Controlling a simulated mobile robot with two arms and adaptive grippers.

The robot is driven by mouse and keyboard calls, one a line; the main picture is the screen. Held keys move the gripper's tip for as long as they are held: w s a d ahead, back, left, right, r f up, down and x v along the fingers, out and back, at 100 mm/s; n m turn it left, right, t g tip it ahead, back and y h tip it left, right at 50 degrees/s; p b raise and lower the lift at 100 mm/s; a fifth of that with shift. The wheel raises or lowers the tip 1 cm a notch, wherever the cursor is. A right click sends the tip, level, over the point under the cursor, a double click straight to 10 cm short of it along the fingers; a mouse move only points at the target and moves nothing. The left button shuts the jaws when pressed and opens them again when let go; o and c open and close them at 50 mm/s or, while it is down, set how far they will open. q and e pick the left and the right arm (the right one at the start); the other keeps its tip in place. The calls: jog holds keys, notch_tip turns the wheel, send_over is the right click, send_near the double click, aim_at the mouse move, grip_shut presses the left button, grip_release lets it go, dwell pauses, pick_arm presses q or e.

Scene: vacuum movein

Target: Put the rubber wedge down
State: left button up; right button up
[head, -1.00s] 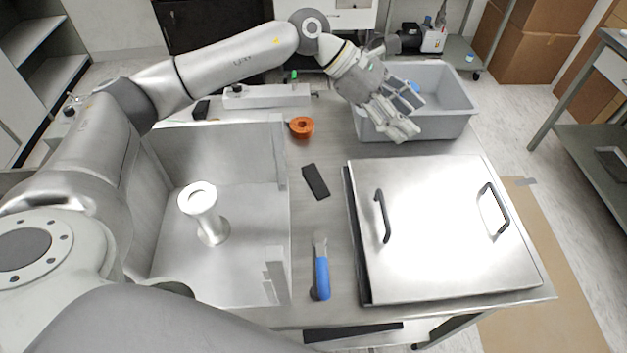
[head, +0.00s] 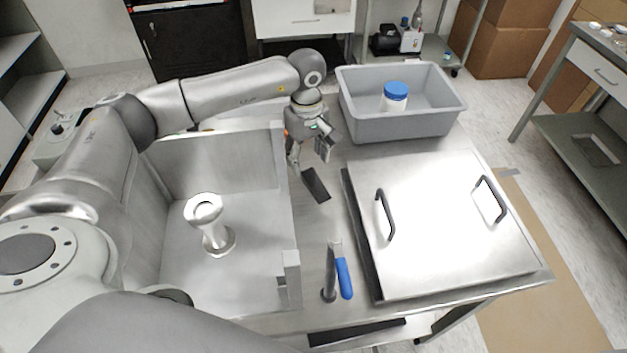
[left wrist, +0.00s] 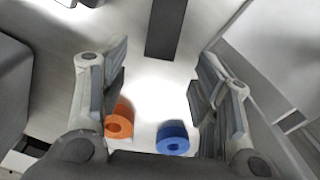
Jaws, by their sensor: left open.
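The rubber wedge, which I take to be the dark flat block (head: 316,185), lies on the steel table between the sink-like chamber and the lidded box. In the left wrist view the dark block (left wrist: 165,28) shows at the top, ahead of the fingers and apart from them. My left gripper (head: 310,153) is open and points down just behind the block in the head view. Nothing is between its fingers (left wrist: 160,95) at their tips. My right gripper is not in view.
An orange ring (left wrist: 119,122) and a blue round piece (left wrist: 172,138) show low between the fingers in the wrist view. A grey bin (head: 400,126) holds a blue-lidded jar (head: 395,97). A steel lid with handles (head: 440,235) and a blue-handled tool (head: 344,278) are nearer.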

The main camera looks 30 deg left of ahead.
aim_at(307, 170)
pick_arm(q)
jog(key=shift+f+p, duration=0.45)
jog(key=shift+f, duration=0.15)
notch_tip(307, 170, down, 4)
jog(key=shift+a+r+p, duration=0.15)
jog(key=shift+r+p, duration=0.05)
jog(key=shift+p, duration=0.45)
jog(key=shift+w+f, duration=0.1)
jog(key=shift+f, duration=0.3)
jog(key=shift+c, duration=0.5)
jog(key=c, duration=1.1)
jog(key=shift+r, duration=0.1)
